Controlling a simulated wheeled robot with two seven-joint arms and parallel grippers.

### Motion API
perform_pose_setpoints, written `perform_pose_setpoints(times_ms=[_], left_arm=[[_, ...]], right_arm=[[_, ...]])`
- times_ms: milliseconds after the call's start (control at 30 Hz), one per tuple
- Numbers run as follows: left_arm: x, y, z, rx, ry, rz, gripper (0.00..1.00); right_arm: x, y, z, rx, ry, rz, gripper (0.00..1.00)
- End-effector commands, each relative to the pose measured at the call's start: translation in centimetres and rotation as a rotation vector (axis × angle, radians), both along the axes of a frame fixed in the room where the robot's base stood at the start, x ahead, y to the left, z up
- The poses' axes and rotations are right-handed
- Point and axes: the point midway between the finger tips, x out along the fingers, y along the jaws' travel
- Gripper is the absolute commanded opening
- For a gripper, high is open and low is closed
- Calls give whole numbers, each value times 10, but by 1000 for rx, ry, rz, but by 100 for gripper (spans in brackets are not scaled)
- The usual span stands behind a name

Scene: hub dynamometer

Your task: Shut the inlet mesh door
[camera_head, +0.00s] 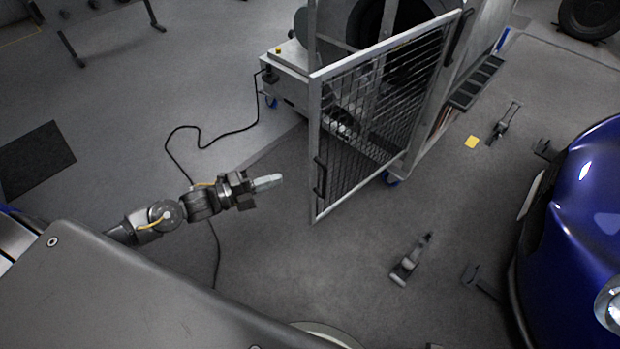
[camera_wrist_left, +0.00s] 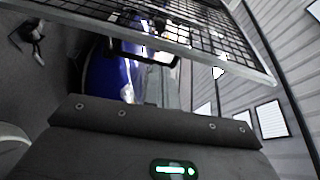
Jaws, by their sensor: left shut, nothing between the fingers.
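The inlet mesh door (camera_head: 372,115) is a grey metal frame with dark wire mesh. It stands open, swung out from the fan unit toward me, with a dark handle (camera_head: 320,176) on its near upright. My left gripper (camera_head: 272,182) is shut and empty. It points right, a short way left of the door's free edge, and looks apart from it. My right gripper is not in view.
The fan unit's white housing (camera_head: 289,56) stands behind the door. A black cable (camera_head: 205,143) lies on the floor at left. A blue car (camera_head: 580,230) is at right.

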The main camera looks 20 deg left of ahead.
Motion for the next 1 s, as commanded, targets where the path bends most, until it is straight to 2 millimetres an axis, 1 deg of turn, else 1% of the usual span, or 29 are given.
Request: perform_pose_setpoints(times_ms=[33, 133, 233, 333, 467, 700, 800, 1000], left_arm=[[-3, -5, 6, 10, -33, -28, 0], [-7, -10, 16, 18, -64, -54, 0], [-7, -11, 18, 19, -68, -57, 0], [-2, -15, 17, 16, -67, -54, 0], [10, -28, 18, 14, -67, -54, 0], [39, -59, 18, 15, -67, -53, 0], [49, -70, 18, 14, -66, -53, 0], [59, -81, 16, 16, -62, -53, 0]], right_arm=[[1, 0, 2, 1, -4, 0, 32], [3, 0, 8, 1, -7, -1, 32], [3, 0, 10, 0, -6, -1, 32], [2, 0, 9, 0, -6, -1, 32], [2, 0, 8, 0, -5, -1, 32], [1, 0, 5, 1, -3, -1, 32], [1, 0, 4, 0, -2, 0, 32], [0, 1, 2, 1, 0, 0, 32]])
